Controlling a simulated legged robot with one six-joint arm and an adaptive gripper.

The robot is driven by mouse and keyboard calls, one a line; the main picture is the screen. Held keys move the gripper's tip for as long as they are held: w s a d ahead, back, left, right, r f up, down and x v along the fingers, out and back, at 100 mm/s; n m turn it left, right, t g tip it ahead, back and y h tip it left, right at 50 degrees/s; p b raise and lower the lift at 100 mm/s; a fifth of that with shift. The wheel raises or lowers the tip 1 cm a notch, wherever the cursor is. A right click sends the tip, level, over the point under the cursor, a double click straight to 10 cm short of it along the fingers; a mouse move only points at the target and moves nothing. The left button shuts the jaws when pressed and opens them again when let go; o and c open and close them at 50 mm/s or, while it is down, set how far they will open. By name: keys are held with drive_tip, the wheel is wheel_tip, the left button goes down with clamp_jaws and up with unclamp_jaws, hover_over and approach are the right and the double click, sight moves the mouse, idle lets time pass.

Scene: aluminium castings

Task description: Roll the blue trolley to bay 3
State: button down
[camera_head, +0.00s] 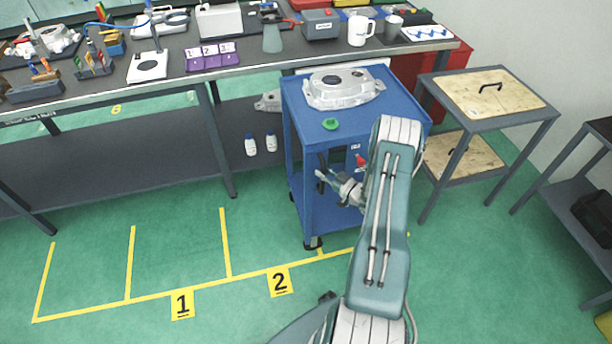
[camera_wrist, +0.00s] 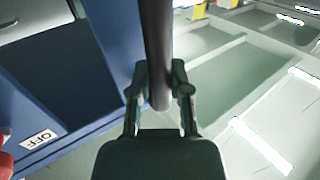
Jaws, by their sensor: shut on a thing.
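The blue trolley (camera_head: 308,205) stands upright in front of the bench, at the right end of the visible yellow bay line. Its blue side also shows in the wrist view (camera_wrist: 112,35). My gripper (camera_head: 326,178) is at its front face, shut on the dark upright handle (camera_wrist: 158,50), which passes between the fingers in the wrist view (camera_wrist: 160,95). A grey metal casting (camera_head: 342,88) and a small green item (camera_head: 330,124) sit on the trolley top. Floor signs 1 (camera_head: 182,303) and 2 (camera_head: 280,282) show. No sign 3 is visible; my arm covers floor to the right.
A long cluttered bench (camera_head: 110,90) stands behind, with white bottles (camera_head: 250,146) on its lower shelf. A wood-topped table (camera_head: 540,112) stands close to the trolley's right. A dark rack (camera_head: 570,190) is at far right. The green floor at front left is clear.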

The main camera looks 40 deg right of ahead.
hover_over(349, 166)
drive_tip(key=s+a, duration=0.3)
drive_tip(key=shift+s+a+r, duration=0.1)
drive_tip(key=c, duration=0.6)
unclamp_jaws()
drive_tip(key=shift+s, duration=0.1)
drive_tip(key=v, duration=1.1)
drive_tip(key=shift+s, duration=0.35)
